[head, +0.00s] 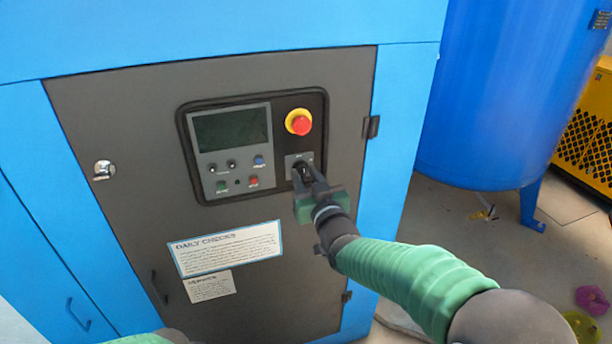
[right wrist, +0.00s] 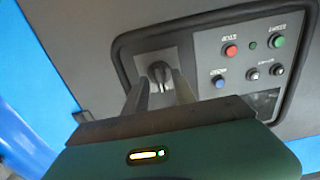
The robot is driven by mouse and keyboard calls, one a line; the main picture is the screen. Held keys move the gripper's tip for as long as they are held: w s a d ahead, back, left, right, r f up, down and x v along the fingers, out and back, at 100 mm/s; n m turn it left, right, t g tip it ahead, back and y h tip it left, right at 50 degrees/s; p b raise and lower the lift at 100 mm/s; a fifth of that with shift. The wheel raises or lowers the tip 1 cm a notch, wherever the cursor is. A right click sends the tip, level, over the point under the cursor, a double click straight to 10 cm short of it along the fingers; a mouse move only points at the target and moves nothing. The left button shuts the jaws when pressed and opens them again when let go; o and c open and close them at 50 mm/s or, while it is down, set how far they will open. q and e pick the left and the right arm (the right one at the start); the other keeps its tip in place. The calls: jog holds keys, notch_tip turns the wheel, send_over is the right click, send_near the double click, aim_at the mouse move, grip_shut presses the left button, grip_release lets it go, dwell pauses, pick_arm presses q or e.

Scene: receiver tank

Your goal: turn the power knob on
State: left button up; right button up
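The power knob (right wrist: 158,72) is a small dark knob on a light grey plate at the lower right of the control panel. In the head view the gripper largely covers it. My right gripper (head: 305,170) reaches up to it from the lower right. In the right wrist view the two fingers of my right gripper (right wrist: 161,80) stand apart, one on each side of the knob, with gaps visible. I cannot tell whether the fingertips overlap the knob in depth. Part of my left arm shows at the bottom edge; its gripper is not visible.
A red emergency button on a yellow base (head: 299,121) sits just above the knob. A dark screen (head: 228,130) and several small buttons lie left. A door latch (head: 103,170) protrudes at left.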

grip_shut()
dwell(0.6)
jog(key=m+b, duration=0.1)
jog(key=m, duration=0.2)
jog(key=shift+d+f+b, duration=0.1)
jog(key=shift+b, duration=0.3)
jog(key=m+b, duration=0.1)
jog(key=m, duration=0.2)
jog(key=shift+m+b, duration=0.3)
jog(key=m+b, duration=0.1)
jog(key=m, duration=0.2)
jog(key=m+b, duration=0.1)
jog(key=m, duration=0.3)
jog(key=m+b, duration=0.2)
jog(key=m, duration=0.2)
jog(key=shift+d+f, duration=0.1)
jog(key=shift+f, duration=0.15)
jog(key=shift+m, duration=0.3)
